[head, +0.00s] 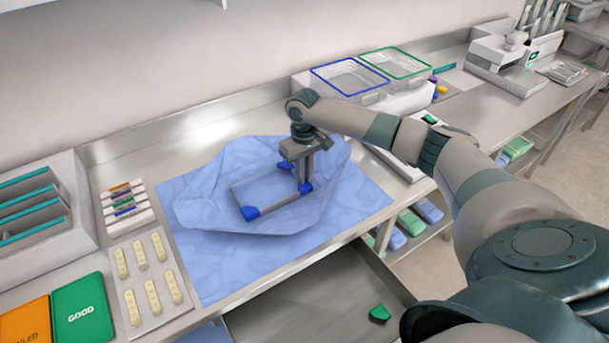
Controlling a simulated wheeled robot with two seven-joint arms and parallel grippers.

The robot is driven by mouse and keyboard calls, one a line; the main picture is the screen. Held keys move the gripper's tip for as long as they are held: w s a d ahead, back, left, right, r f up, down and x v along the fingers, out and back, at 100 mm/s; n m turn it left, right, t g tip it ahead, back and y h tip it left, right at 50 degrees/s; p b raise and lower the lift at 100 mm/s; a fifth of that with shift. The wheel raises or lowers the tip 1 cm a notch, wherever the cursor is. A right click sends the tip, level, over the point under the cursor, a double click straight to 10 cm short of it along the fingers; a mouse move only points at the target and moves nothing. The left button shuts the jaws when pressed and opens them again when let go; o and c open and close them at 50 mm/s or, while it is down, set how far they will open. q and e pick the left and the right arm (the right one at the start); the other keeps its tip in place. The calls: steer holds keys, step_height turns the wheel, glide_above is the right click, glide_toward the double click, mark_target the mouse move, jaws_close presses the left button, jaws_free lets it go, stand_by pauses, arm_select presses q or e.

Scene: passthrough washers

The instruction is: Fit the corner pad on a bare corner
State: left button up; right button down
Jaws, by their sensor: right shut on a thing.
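A grey rectangular frame (277,207) lies on the rumpled blue cloth. A blue corner pad (250,212) sits on its near left corner, and another blue pad (283,165) shows at the far side, partly hidden by my gripper. The far left corner (232,187) shows no blue. My right gripper (304,182) points down at the frame's right end, shut on a blue corner pad (306,188) at the near right corner. Whether that pad is fully seated is too small to tell. A green corner piece (379,314) lies in the open drawer. My left gripper is not in view.
A white panel with several cream strips (151,276), a slotted rack (35,210) and green GOOD (82,310) and orange (24,322) plates stand left. Blue-rimmed (349,77) and green-rimmed (396,63) bins stand behind. The drawer (310,300) is open in front.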

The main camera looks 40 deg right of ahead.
steer(key=c, duration=1.7)
jaws_free()
steer(key=shift+r, duration=0.15)
steer(key=shift+r+b, duration=2.2)
steer(key=shift+r, duration=6.4)
